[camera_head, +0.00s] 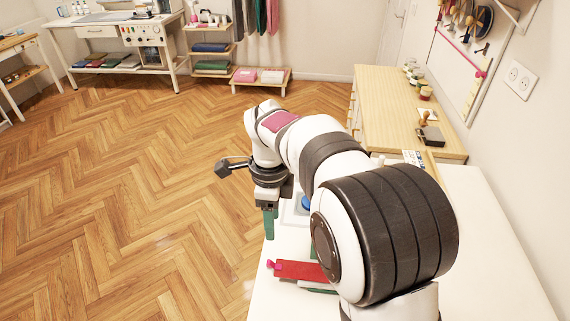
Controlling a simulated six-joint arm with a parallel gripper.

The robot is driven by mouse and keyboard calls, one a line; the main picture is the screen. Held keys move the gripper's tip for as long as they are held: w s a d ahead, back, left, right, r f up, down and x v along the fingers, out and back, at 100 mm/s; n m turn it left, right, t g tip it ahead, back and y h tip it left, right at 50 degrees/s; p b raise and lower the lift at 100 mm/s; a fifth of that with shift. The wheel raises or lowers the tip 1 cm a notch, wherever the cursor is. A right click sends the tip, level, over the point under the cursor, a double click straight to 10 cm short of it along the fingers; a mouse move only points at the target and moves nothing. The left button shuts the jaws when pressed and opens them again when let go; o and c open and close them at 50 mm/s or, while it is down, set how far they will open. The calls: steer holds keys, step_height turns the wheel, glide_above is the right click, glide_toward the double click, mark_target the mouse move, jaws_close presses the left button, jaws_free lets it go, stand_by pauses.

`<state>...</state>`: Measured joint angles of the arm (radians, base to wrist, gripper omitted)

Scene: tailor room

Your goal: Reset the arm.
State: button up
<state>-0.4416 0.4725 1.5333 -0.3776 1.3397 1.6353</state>
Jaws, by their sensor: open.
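My white and black arm reaches forward over the white table (490,240). My gripper (268,236) is at its far end, pointing down near the table's left edge. One green finger shows clearly; the other is mostly hidden. No object shows between the fingers. A red flat piece (300,271) with a pink end lies on the table below and to the right of my gripper, partly covered by my arm. A blue round item (305,203) shows just behind my gripper, mostly hidden by my arm.
A wooden cabinet (392,105) with small jars and a stamp-like tool (430,130) stands beyond the table, along the right wall. Herringbone floor (130,200) lies open to the left. Shelves with folded cloth (210,48) and a workbench (120,35) stand at the back.

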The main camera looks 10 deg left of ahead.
steer(key=s+d+r+n+y, duration=0.1)
steer(key=s+d+r+n, duration=0.25)
steer(key=s+d, duration=0.35)
steer(key=s+d+r+n, duration=0.2)
steer(key=s+d+n, duration=0.3)
steer(key=s, duration=0.4)
steer(key=s+d+f+n, duration=0.3)
steer(key=s+n, duration=0.1)
steer(key=s, duration=0.6)
steer(key=shift+f+y, duration=0.25)
steer(key=shift+y, duration=0.15)
